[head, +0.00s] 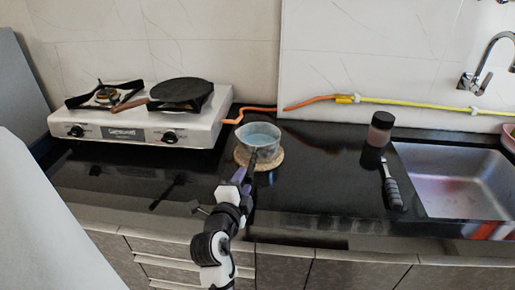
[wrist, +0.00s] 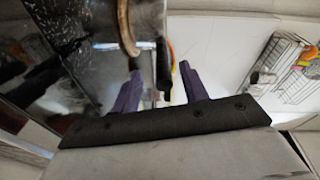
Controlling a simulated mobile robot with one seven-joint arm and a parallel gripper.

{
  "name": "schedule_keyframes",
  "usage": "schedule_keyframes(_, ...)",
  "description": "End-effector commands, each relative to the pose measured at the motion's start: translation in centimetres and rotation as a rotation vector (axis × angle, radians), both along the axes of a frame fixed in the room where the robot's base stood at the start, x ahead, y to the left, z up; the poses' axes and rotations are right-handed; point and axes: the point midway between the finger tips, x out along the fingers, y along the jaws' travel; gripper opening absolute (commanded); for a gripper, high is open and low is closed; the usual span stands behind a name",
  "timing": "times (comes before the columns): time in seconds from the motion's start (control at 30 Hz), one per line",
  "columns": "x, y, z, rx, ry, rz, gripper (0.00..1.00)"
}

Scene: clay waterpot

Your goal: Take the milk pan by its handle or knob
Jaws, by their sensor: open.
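The milk pan (head: 262,139) is a grey pot with a bluish inside, upright on a round tan mat (head: 273,161) on the black counter. Its dark handle (head: 253,171) points toward me. My gripper (head: 243,177) is at the handle's near end, low over the counter's front part. In the wrist view my gripper (wrist: 160,68) has its two purple fingers apart, with the black handle (wrist: 163,72) showing between them. I see a gap on both sides of the handle. The pan's body is hardly seen in the wrist view.
A white gas stove (head: 140,125) with a dark flat pan (head: 181,90) stands at left. An orange hose (head: 255,110) runs behind the milk pan. A dark-lidded jar (head: 381,128), a black-handled utensil (head: 392,190) and a sink (head: 455,182) are at right. The counter between is clear.

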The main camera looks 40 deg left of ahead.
Motion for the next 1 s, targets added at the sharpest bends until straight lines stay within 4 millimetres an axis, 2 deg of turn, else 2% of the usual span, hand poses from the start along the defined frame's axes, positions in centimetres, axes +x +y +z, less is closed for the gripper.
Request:
schedule_keyframes(0.17, 2.4, 0.4, 0.7, 0.0, 0.0, -0.002, 0.44)
schedule_keyframes(0.3, 4.1, 1.0, 0.4, 0.0, 0.002, -0.001, 0.44)
schedule_keyframes(0.63, 4.8, 1.3, 0.0, 0.001, 0.0, 0.0, 0.44)
schedule_keyframes(0.9, 4.8, 1.3, 0.0, 0.001, 0.0, 0.0, 0.08)
schedule_keyframes(0.97, 4.8, 1.3, 0.0, 0.0, 0.0, 0.0, 0.0)
schedule_keyframes(1.0, 4.8, 1.3, 0.0, 0.0, 0.0, 0.0, 0.0)
